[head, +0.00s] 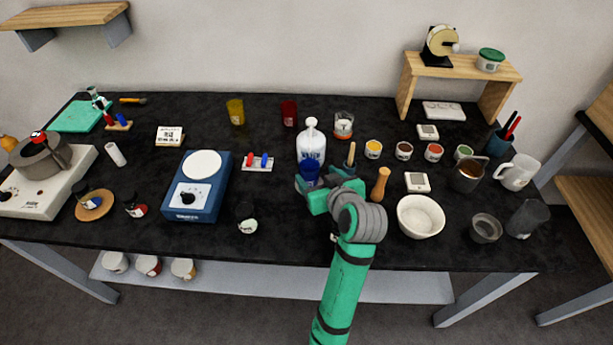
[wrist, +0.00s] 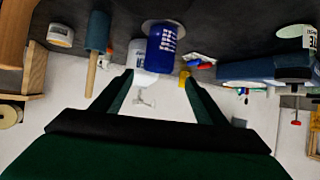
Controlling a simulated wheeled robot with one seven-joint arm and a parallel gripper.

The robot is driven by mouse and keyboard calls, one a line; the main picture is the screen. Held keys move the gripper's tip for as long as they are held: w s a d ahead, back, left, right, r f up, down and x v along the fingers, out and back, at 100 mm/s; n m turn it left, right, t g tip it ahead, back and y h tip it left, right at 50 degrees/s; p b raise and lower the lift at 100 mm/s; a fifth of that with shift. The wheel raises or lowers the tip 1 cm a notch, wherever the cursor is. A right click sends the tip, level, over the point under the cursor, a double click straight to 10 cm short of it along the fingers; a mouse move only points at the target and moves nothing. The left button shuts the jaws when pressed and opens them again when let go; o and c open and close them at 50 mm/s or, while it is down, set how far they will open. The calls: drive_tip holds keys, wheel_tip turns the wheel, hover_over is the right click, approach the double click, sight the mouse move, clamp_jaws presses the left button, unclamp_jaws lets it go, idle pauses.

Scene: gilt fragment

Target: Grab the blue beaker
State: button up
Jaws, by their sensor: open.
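The blue beaker (head: 310,172) stands on the black bench, just in front of the white bottle (head: 311,147). In the wrist view, which is upside down, the blue beaker (wrist: 163,47) shows white markings and lies just ahead of the fingertips. My gripper (head: 318,181) is open and empty at the near side of the beaker. In the wrist view my gripper (wrist: 156,79) has its fingers spread, with the beaker roughly in line with the gap. In the head view the gripper hides the beaker's lower part.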

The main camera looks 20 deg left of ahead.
sight(307, 164)
drive_tip(key=x, duration=0.4)
drive_tip(key=shift+w+f, duration=0.1)
drive_tip(key=shift+w, duration=0.25)
drive_tip(key=shift+w+a+f, duration=0.2)
drive_tip(key=shift+w+a, duration=0.15)
drive_tip(key=shift+w, duration=0.15)
drive_tip(key=shift+a, duration=0.15)
drive_tip(key=c, duration=1.4)
drive_tip(key=shift+c, duration=0.4)
drive_tip(key=shift+d, duration=0.3)
